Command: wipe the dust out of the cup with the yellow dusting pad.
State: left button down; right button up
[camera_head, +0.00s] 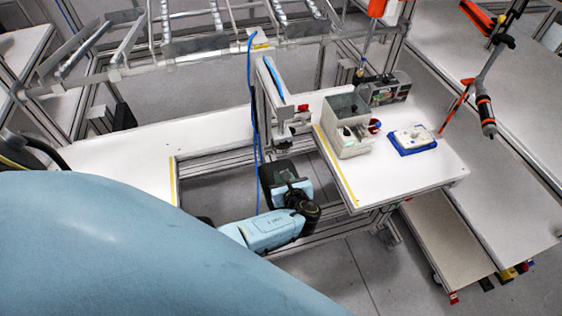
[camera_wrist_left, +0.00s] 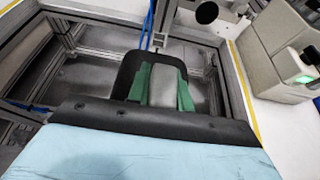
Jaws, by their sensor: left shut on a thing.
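My left gripper (camera_head: 285,182) is over the gap between the two white worktops, left of the right-hand worktop. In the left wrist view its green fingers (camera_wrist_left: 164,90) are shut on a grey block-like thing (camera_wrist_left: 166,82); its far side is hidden. I cannot make out a yellow pad in either view. I cannot identify a cup for certain either. A white part on a blue base (camera_head: 411,139) lies on the right-hand worktop, well right of the gripper. My right gripper is not in view.
A grey-white box-shaped device (camera_head: 346,128) stands on the right-hand worktop (camera_head: 375,182), between my left gripper and the white part. A dark case (camera_head: 388,90) is behind it. Blue cables (camera_head: 254,110) hang by an upright post. A tool (camera_head: 484,108) hangs at the right.

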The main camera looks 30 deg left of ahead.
pick_arm(q)
jog(key=s+d, duration=0.2)
jog(key=s+d+p, duration=0.1)
jog(key=s+d, duration=0.1)
jog(key=shift+d, duration=0.35)
jog(key=s+d, duration=0.2)
jog(key=shift+s+d+p, duration=0.2)
jog(key=shift+d+p, duration=0.1)
jog(key=shift+d, duration=0.1)
jog(key=shift+w, duration=0.1)
